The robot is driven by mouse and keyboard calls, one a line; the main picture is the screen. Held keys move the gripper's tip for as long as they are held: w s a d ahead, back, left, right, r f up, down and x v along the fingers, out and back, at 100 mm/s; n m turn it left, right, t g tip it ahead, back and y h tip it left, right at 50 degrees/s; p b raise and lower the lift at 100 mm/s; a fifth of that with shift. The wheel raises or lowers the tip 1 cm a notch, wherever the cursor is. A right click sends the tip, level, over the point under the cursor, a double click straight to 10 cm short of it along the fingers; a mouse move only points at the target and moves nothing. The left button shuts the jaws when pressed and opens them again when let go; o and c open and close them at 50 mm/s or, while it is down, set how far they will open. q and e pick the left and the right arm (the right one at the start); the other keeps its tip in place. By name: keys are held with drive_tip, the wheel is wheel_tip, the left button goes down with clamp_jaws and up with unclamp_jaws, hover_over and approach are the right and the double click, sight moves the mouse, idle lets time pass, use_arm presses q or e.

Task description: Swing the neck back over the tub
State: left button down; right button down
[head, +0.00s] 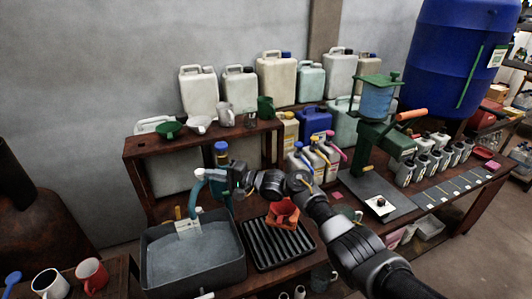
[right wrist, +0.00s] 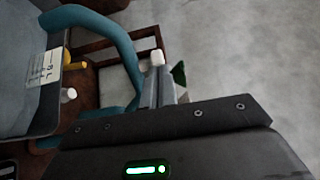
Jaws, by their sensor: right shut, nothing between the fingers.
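The neck (head: 197,188) is a teal curved pipe at the tub's back edge in the head view. In the right wrist view the neck (right wrist: 122,50) arches across the upper left. One end of it shows near the tub's rim; I cannot tell whether that end is over the tub. The tub (head: 241,262) is a dark grey basin with grey contents and a pale label at the back; it also shows in the right wrist view (right wrist: 48,122). My right gripper (head: 232,180) is shut and empty, close beside the neck's right side; contact is unclear. My left gripper is out of view.
A black ribbed tray (head: 254,258) with an orange-red item stands right of the tub. A shelf (head: 165,142) with funnels and jugs stands behind. Two mugs (head: 90,274) stand at the lower left. A green press (head: 380,140) stands to the right.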

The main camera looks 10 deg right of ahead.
drive_tip(key=shift+s+a+r, duration=0.1)
drive_tip(key=shift+a+r, duration=0.25)
drive_tip(key=shift+r, duration=0.05)
drive_tip(key=s+d, duration=0.7)
drive_tip(key=d, duration=0.2)
drive_tip(key=shift+s+f, duration=0.35)
drive_tip(key=shift+s, duration=0.05)
drive_tip(key=shift+d, duration=0.1)
